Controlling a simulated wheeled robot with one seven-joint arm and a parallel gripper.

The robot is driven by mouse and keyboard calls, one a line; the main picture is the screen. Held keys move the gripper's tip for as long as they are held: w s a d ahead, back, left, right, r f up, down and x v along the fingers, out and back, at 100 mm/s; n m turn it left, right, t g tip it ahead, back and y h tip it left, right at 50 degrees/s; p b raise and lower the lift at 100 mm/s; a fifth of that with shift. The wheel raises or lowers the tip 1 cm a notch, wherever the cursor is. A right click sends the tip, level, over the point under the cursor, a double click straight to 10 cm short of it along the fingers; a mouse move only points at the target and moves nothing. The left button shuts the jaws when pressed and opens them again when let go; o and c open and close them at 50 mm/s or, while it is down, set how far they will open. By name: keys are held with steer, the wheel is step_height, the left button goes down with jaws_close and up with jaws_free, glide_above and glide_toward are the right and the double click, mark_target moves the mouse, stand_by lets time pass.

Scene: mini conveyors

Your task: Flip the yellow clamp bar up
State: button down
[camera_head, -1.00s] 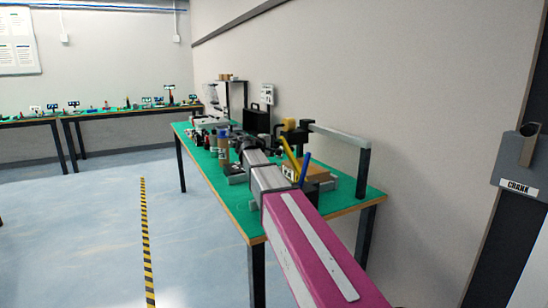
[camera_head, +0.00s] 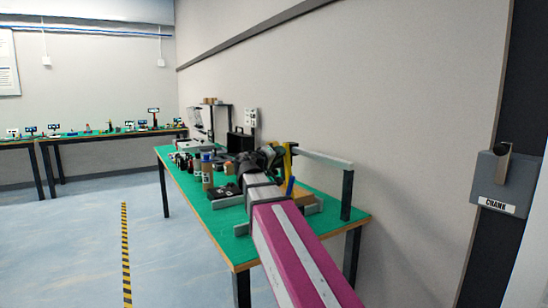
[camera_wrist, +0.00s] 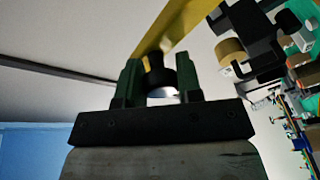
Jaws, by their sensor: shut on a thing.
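The yellow clamp bar (camera_head: 288,157) stands close to upright at the end of my arm, over the right part of the green bench. In the wrist view the yellow bar (camera_wrist: 182,22) runs up and to the right past my fingers. My gripper (camera_wrist: 158,78) has its two dark green fingers on either side of a black knob (camera_wrist: 155,64) at the bar's near end, and is shut on it. In the head view my gripper (camera_head: 270,155) is dark and small, and its fingers are partly hidden by my wrist.
A grey rail on a black post (camera_head: 346,195) stands at the bench's right end. The green bench (camera_head: 228,222) holds bottles, a black case (camera_head: 241,141) and small parts further back. A crank box (camera_head: 505,180) is on the right wall.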

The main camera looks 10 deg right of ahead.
steer(key=shift+s+d+m, duration=0.15)
steer(key=shift+s+m, duration=0.15)
steer(key=shift+s, duration=0.3)
steer(key=c, duration=0.8)
jaws_free()
steer(key=v, duration=1)
steer(key=shift+s+a+f, duration=0.1)
steer(key=shift+s+a, duration=0.1)
steer(key=shift+a, duration=0.1)
